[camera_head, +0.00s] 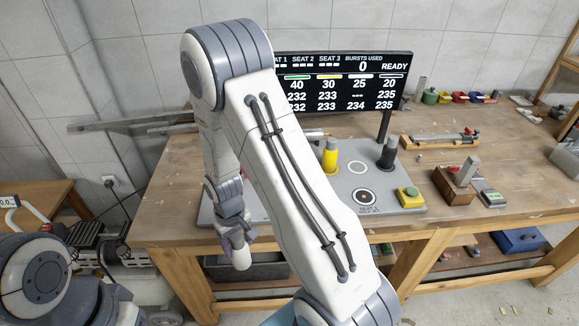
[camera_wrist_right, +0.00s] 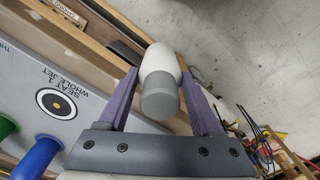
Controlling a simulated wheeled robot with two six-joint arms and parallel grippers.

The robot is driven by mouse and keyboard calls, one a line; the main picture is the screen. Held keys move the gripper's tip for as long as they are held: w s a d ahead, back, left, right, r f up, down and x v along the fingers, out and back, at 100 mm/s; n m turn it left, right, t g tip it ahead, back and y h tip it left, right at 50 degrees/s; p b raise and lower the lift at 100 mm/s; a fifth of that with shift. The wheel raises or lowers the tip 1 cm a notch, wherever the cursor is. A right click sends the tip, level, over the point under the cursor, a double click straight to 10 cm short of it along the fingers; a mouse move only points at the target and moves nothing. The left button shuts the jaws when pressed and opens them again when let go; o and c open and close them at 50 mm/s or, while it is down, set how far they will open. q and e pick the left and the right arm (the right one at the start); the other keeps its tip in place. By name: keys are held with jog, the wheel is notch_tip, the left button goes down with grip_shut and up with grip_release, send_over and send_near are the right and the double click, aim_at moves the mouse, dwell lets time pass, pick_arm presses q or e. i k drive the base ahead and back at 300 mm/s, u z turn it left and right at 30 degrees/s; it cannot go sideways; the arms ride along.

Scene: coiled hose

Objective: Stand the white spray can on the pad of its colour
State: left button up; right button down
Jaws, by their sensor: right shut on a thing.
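The white spray can (camera_wrist_right: 161,62) has a grey end (camera_wrist_right: 160,100) and sits between the purple fingers of my right gripper (camera_wrist_right: 163,105) in the wrist view. In the head view my right gripper (camera_head: 236,230) holds the white can (camera_head: 241,258) in front of the bench's front edge. A white round mark (camera_head: 358,168) lies on the grey board between a yellow can and a dark can; I cannot tell for sure that it is the white pad. My own right arm hides the board's middle. My left gripper is not in view.
The grey board (camera_head: 400,180) carries a yellow can (camera_head: 330,157), a dark can (camera_head: 388,154), a ringed target (camera_head: 365,197) and a yellow button box (camera_head: 410,196). The wrist view shows a green thing (camera_wrist_right: 6,126) and a blue thing (camera_wrist_right: 37,157). A display (camera_head: 395,75) stands behind.

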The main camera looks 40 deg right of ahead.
aim_at(357, 166)
jog(key=u, duration=1.05)
jog(key=k, duration=1.3)
jog(key=z, duration=1.7)
jog(key=i, duration=0.45)
jog(key=u, duration=0.05)
